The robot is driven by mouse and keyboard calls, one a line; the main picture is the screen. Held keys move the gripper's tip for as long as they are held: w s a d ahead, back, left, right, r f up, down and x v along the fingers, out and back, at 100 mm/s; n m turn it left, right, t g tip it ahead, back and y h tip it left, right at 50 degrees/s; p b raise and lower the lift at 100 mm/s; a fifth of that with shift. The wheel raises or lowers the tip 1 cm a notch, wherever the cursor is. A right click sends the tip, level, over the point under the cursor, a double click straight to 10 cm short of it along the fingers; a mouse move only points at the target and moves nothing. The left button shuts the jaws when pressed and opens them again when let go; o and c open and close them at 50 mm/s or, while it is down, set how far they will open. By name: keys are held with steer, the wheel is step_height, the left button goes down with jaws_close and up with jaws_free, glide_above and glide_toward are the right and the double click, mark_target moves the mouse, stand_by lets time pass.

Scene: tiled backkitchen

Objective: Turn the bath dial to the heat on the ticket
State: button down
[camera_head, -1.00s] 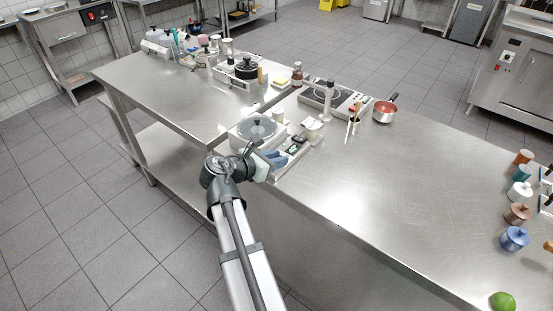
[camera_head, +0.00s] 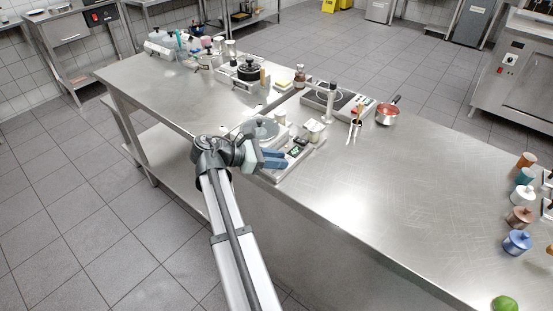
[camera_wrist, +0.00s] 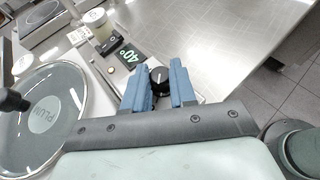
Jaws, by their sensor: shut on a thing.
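The bath dial (camera_wrist: 159,76) is a black knob with a pale pointer line, on the pale control panel beside the bath. My gripper (camera_wrist: 162,88) has its blue fingers on either side of the dial, shut on it. In the head view my gripper (camera_head: 273,160) is at the near edge of the bath unit, and the dial is hidden there. A dark display (camera_wrist: 129,55) by the dial reads 40° in green.
A small jar (camera_wrist: 100,24) stands beyond the display. The counter (camera_head: 400,190) to the right is largely clear. Several coloured pots line its far right.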

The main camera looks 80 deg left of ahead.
steer(key=c, duration=0.9)
jaws_free()
steer(key=shift+a, duration=0.1)
